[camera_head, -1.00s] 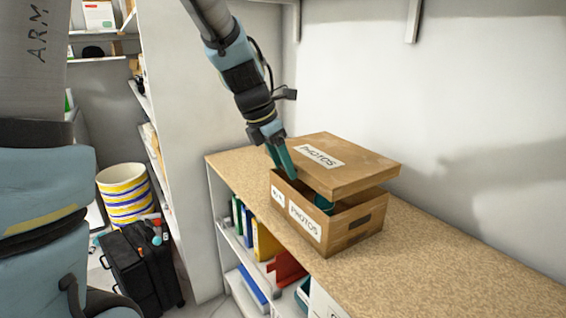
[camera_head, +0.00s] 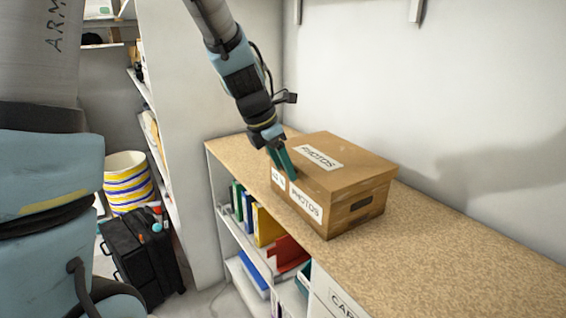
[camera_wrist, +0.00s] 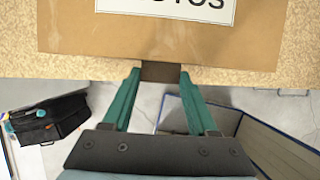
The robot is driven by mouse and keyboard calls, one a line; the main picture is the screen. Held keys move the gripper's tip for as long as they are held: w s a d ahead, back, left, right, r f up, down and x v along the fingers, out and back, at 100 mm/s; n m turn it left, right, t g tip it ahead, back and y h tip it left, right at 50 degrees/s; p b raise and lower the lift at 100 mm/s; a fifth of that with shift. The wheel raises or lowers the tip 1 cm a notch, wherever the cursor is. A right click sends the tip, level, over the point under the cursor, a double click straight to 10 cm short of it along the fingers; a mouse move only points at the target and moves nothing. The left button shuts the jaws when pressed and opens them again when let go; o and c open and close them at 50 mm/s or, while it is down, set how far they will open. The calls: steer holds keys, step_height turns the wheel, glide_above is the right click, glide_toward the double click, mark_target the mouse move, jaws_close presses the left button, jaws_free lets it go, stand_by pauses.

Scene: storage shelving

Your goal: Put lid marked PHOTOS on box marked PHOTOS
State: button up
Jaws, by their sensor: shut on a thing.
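The brown lid marked PHOTOS (camera_head: 345,160) lies level on the brown box marked PHOTOS (camera_head: 353,210), with no gap showing between them from this side. The box stands on the speckled worktop. My gripper (camera_head: 282,163) is at the lid's left edge, its green fingers pointing down. In the wrist view my gripper (camera_wrist: 160,72) is shut on a small dark tab at the edge of the lid (camera_wrist: 110,45). The lid's label is partly cut off at the top of that view. The box is hidden under the lid there.
The speckled worktop (camera_head: 450,240) is clear to the right of the box. Shelves with upright folders (camera_head: 262,235) are below its front edge.

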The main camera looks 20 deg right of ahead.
steer(key=shift+f+b, duration=0.3)
steer(key=shift+f, duration=0.5)
steer(key=o, duration=1.5)
steer(key=b+v, duration=0.1)
steer(key=v, duration=0.9)
steer(key=shift+a+r, duration=0.1)
steer(key=shift+r, duration=0.3)
